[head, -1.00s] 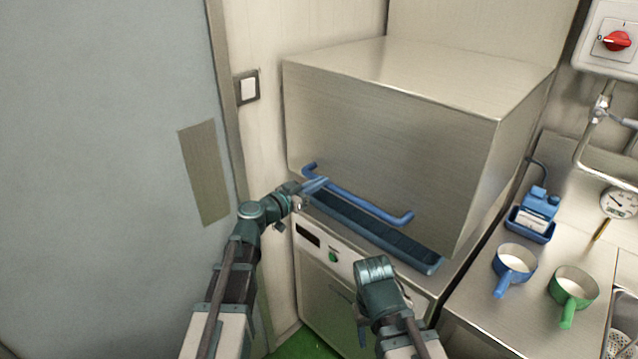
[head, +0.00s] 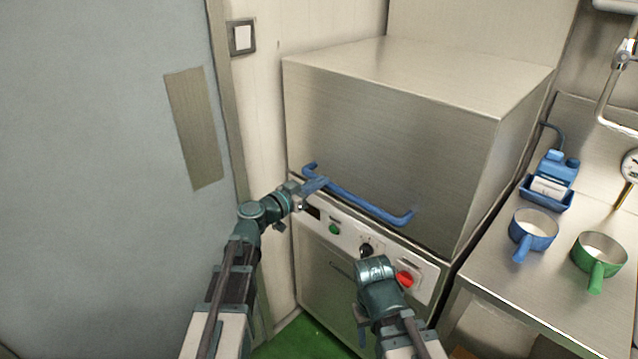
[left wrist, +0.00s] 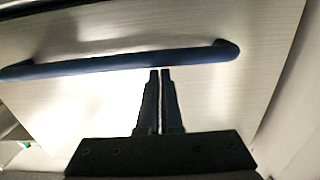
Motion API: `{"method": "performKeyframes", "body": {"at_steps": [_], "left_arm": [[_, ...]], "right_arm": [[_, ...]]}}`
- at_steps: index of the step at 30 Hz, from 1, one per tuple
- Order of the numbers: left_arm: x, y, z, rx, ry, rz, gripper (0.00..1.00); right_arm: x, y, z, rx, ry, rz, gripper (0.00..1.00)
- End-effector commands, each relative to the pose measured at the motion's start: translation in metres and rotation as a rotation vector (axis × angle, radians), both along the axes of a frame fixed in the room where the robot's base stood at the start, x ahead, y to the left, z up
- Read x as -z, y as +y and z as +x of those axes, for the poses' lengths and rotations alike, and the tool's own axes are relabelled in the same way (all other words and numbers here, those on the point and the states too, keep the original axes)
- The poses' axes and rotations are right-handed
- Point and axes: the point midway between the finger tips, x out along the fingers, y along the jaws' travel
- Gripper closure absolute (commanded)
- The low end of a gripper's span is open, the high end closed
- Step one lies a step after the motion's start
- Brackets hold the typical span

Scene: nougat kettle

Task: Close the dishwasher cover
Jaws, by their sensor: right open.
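The dishwasher cover (head: 390,130) is a large steel hood in the head view, sitting down against the control panel front with no gap showing. Its blue bar handle (head: 365,203) runs along its lower front edge and crosses the left wrist view (left wrist: 120,62). My left gripper (head: 318,184) is at the handle near its left end. In the left wrist view its two fingers (left wrist: 161,74) are together, tips at the bar's lower edge, with nothing seen between them. My right gripper (head: 361,322) is open and low in front of the machine, partly hidden by its own wrist.
The control panel (head: 348,240) has a green button, a black knob and a red switch. A steel counter (head: 500,280) at right carries a blue pan (head: 533,231), a green pan (head: 599,256) and a blue device (head: 553,175). A grey door (head: 100,180) stands at left.

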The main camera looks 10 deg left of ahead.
Motion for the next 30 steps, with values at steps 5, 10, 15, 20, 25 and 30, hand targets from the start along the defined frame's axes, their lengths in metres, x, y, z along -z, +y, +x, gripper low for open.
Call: {"method": "performKeyframes", "body": {"at_steps": [5, 10, 15, 20, 25, 30], "left_arm": [[0.000, -0.001, -0.002, 0.003, 0.002, 0.011, 1.00], [-0.018, -0.002, -0.003, 0.002, 0.001, 0.008, 1.00], [-0.047, -0.005, -0.006, 0.002, -0.001, 0.003, 1.00], [-0.042, 0.017, -0.039, -0.003, -0.001, 0.002, 1.00], [-0.044, 0.036, -0.064, -0.002, -0.001, 0.001, 1.00], [-0.045, 0.049, -0.080, -0.001, -0.001, 0.000, 1.00]], "right_arm": [[-0.001, 0.000, 0.000, 0.000, 0.000, 0.000, 0.50], [-0.019, 0.000, 0.000, 0.000, 0.000, 0.000, 0.50], [-0.048, 0.000, 0.000, 0.001, 0.000, 0.000, 0.50], [-0.042, 0.000, 0.000, 0.001, 0.000, 0.000, 0.50], [-0.044, 0.000, 0.000, 0.001, 0.000, 0.000, 0.50], [-0.044, 0.000, 0.000, 0.001, 0.000, 0.000, 0.50]]}}
